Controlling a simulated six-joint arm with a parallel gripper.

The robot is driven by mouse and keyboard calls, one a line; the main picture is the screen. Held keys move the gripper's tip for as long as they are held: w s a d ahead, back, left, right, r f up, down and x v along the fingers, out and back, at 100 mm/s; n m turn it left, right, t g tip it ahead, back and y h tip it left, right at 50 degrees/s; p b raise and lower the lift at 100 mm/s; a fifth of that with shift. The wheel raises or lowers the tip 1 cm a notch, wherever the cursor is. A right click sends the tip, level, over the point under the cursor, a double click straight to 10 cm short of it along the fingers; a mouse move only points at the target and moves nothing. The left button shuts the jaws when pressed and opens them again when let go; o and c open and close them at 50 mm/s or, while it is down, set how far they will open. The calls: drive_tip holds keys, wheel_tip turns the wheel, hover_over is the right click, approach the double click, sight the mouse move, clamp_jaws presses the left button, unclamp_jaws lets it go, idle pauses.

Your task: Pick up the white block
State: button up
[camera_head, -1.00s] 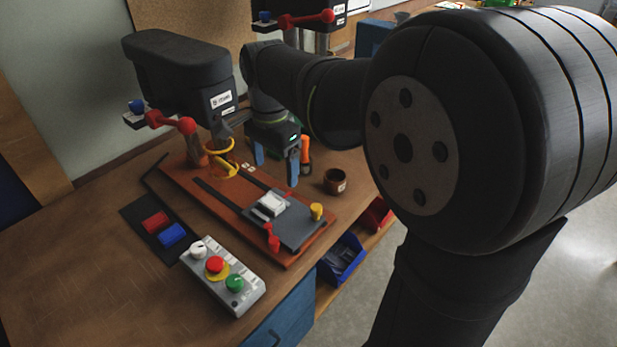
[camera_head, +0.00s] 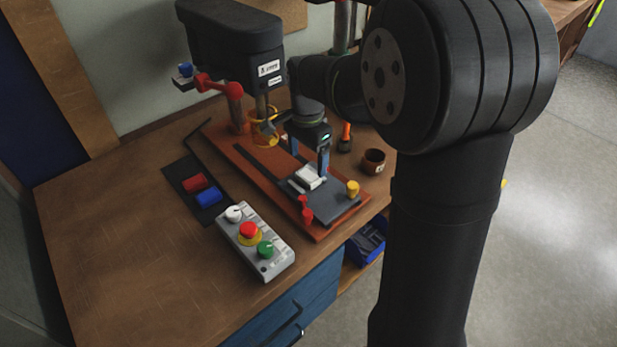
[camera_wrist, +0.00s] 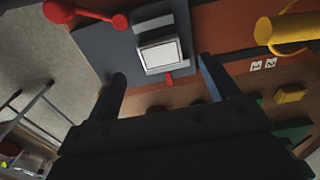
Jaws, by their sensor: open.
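The white block (camera_head: 309,177) lies on the dark grey plate (camera_head: 330,203) of the red-brown machine base. In the wrist view the white block (camera_wrist: 161,54) shows a pale top face with a dark rim, ahead of the gap between my fingers. My gripper (camera_head: 309,160) has blue fingers and is open, just behind the block in the head view. In the wrist view my gripper (camera_wrist: 162,68) has its fingertips spread wide on either side, with nothing between them. Whether a fingertip touches the plate cannot be told.
A yellow knob (camera_head: 352,188) and red clamp parts (camera_head: 305,209) flank the block. A drill-press-like machine (camera_head: 235,50) stands behind. A brown cup (camera_head: 373,161) is at right. The table's left front is clear.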

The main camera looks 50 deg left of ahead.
sight(309, 175)
drive_tip(key=shift+w+f, duration=0.15)
drive_tip(key=shift+f, duration=2.55)
drive_tip(key=c, duration=1.1)
